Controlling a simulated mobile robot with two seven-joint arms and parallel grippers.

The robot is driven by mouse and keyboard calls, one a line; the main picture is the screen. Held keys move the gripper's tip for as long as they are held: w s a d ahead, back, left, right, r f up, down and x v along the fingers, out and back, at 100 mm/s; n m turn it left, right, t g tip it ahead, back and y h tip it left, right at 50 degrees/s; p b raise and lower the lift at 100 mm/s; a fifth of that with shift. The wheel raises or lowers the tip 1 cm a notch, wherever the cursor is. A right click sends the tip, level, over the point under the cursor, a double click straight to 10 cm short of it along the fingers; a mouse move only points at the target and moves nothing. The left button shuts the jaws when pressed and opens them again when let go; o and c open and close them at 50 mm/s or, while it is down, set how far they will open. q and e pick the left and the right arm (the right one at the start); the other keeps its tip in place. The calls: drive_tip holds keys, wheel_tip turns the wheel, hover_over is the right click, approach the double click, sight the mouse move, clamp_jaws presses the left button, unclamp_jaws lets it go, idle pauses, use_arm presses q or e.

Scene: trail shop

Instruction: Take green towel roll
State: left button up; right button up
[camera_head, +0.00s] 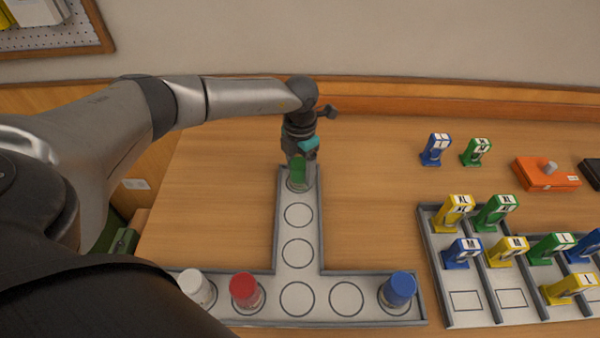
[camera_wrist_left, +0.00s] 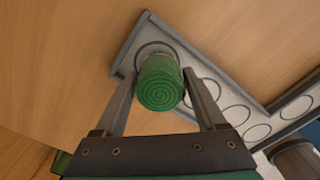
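The green towel roll (camera_head: 298,170) stands at the far end of the T-shaped grey tray (camera_head: 271,240), partly covered by my gripper in the head view. In the left wrist view the roll (camera_wrist_left: 161,84) shows its spiral top and stands over a ringed spot. Contact lower down cannot be told. My right gripper is not in view.
A white roll (camera_head: 194,286), a red roll (camera_head: 244,290) and a blue roll (camera_head: 398,289) stand in the tray's near row. Several ringed spots are empty. At right, a grey rack (camera_head: 433,262) holds coloured tagged items, with an orange box (camera_head: 545,176) behind.

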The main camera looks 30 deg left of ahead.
use_arm(q)
clamp_jaws()
idle(0.3)
drive_tip(key=shift+r, duration=0.15)
